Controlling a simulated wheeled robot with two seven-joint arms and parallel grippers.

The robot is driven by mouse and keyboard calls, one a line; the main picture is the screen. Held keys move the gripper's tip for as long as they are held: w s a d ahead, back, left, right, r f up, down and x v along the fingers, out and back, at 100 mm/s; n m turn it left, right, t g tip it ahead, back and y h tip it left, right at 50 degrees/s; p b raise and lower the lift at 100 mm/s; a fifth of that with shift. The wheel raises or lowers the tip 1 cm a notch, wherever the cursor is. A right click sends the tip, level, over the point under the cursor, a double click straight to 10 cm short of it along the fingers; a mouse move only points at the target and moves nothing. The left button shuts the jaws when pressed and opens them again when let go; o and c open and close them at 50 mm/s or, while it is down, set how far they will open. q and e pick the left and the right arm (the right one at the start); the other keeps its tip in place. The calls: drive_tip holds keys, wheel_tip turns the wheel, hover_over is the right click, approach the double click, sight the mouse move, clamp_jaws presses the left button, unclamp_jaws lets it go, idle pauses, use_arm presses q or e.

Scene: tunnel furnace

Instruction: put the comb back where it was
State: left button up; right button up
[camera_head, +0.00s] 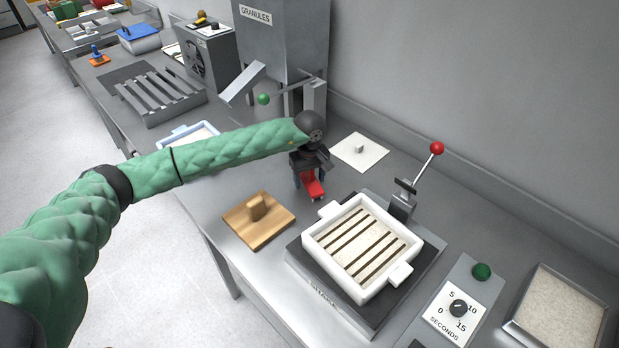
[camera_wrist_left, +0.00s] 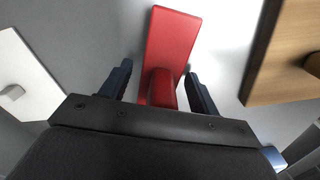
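A red piece with an upright handle, which I take to be the comb (camera_head: 313,188), is below my left gripper (camera_head: 309,176) on the grey bench. In the left wrist view the red comb (camera_wrist_left: 172,45) shows a flat plate and a rounded handle. The handle stands between the two dark fingertips of my left gripper (camera_wrist_left: 158,92), with a small gap on each side, so the gripper looks open around it. The comb's underside and any teeth are hidden. My right gripper is not in view.
A wooden board with a handle (camera_head: 272,233) lies to the left of the comb. A white plate with a knob (camera_head: 374,158) lies behind. A white tray (camera_head: 320,240) with dark grooves in pale granules sits on a dark shaker base, beside a red-knobbed lever (camera_head: 428,160).

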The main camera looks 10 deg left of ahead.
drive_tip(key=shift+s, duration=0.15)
use_arm(q)
wheel_tip(320, 180, up, 4)
drive_tip(key=shift+f, duration=0.15)
wheel_tip(320, 180, up, 8)
drive_tip(key=shift+f, duration=0.1)
drive_tip(key=shift+r, duration=0.3)
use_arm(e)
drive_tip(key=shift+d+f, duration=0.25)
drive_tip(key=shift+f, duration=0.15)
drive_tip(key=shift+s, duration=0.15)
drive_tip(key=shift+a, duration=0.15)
